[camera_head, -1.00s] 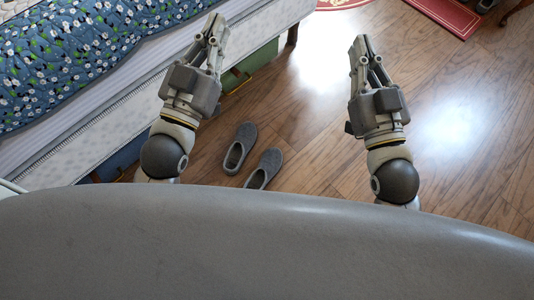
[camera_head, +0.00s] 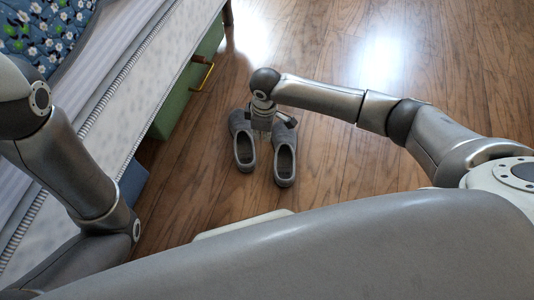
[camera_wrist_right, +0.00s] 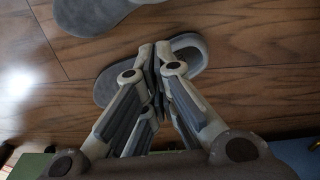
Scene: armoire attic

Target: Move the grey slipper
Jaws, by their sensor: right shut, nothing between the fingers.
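Two grey slippers stand side by side on the wooden floor, a left one (camera_head: 243,150) and a right one (camera_head: 284,163). My right gripper (camera_head: 262,132) reaches down at their far ends, roughly between them, and hides part of them. In the right wrist view the gripper (camera_wrist_right: 158,58) is shut and empty, its fingertips in front of one slipper (camera_wrist_right: 188,50). I cannot tell whether they touch it. The other slipper (camera_wrist_right: 90,14) shows at the top left. My left arm shows at the left edge, its gripper out of view.
A bed (camera_head: 120,65) with a blue floral cover (camera_head: 45,35) runs along the left. A green drawer box (camera_head: 190,85) with a yellow handle and a blue box (camera_head: 133,182) sit beneath it. The floor (camera_head: 400,60) beyond and right of the slippers is clear.

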